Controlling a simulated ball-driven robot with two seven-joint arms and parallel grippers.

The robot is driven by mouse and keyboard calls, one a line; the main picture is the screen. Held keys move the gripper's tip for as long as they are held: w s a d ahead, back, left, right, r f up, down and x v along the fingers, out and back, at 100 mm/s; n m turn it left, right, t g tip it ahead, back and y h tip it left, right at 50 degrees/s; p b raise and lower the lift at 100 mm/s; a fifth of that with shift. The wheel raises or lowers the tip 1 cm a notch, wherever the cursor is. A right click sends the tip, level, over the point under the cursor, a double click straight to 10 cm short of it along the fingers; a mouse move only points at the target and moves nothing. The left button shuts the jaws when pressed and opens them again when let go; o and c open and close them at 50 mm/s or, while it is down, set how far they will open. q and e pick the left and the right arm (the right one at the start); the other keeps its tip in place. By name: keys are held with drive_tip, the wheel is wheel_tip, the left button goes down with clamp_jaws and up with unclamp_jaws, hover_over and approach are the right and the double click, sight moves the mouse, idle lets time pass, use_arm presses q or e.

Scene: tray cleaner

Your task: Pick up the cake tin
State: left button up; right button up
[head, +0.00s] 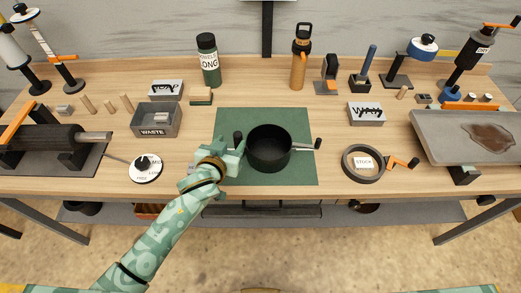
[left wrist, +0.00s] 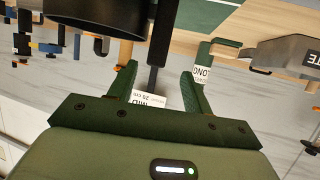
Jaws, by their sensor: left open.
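In the left wrist view my left gripper (left wrist: 160,72) is open, and part of the tin (left wrist: 95,14) shows at the upper left. A dark bar shows between its fingers; I cannot tell whether it is the handle or whether anything touches. My right gripper is not in view.
A white dial (head: 146,170) lies left of my left gripper, with a waste box (head: 157,121) behind it. A dark ring (head: 363,165) lies right of the mat. A green bottle (head: 209,62) and an orange bottle (head: 299,62) stand at the back.

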sight(236, 137)
use_arm(q)
drive_tip(key=b+x, duration=0.1)
drive_tip(key=x, duration=0.3)
drive_tip(key=shift+d, duration=0.25)
drive_tip(key=shift+c, duration=0.3)
clamp_jaws()
drive_tip(key=shift+r, duration=0.1)
